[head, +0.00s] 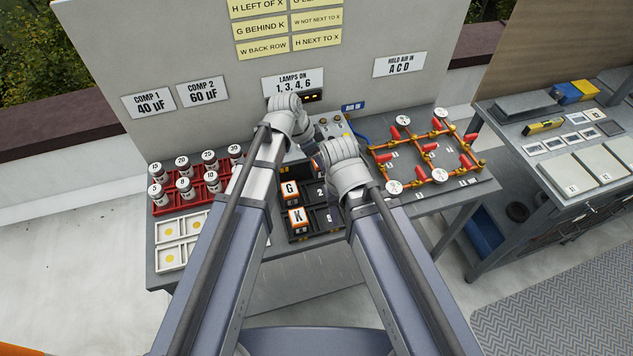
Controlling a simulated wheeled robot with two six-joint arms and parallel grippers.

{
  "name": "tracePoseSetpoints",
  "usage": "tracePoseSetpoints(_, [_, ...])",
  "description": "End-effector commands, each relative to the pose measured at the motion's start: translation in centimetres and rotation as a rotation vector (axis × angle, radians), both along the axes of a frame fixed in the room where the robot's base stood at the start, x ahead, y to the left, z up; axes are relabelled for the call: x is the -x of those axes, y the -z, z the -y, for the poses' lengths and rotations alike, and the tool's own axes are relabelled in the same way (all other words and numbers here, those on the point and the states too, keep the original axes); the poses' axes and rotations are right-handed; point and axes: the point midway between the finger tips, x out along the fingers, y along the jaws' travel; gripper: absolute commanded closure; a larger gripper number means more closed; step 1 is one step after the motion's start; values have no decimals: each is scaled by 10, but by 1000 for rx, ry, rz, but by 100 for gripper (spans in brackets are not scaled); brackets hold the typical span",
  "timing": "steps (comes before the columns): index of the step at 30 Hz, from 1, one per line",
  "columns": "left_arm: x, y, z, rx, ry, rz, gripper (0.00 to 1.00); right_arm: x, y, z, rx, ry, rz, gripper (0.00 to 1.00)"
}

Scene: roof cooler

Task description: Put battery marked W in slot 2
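A black battery rack (321,222) with numbered slots stands on the bench between my forearms. An orange-and-black battery marked G (290,189) sits at its left. A battery marked K (297,217) sits in front of G. A slot numbered 2 (320,192) is seen right of G and looks empty. I cannot make out a battery marked W; my arms cover part of the rack. My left wrist (288,112) is above the back of the bench. My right wrist (342,165) is over the rack's right back side. The fingers of both grippers are hidden behind the wrists.
Red racks of capacitors (190,187) and white trays (182,237) stand at the left. Red-handled brass piping (425,155) fills the right. A lamp panel and yellow clue notes (289,28) are at the back. A second bench (560,140) stands farther right.

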Motion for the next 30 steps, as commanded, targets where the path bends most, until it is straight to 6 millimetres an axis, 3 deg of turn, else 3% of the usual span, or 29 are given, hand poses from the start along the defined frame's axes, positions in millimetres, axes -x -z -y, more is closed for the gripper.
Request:
tracePoseSetpoints(8, [0,10,0,1,0,0,100,1,10,0,0,0,0,50])
tracePoseSetpoints(19, [0,62,0,1,0,0,100,0,62,0,0,1,0,50])
tracePoseSetpoints(26, [0,64,0,1,0,0,100,0,64,0,0,1,0,50])
tracePoseSetpoints(30, [0,75,0,1,0,0,100,1,75,0,0,1,0,50])
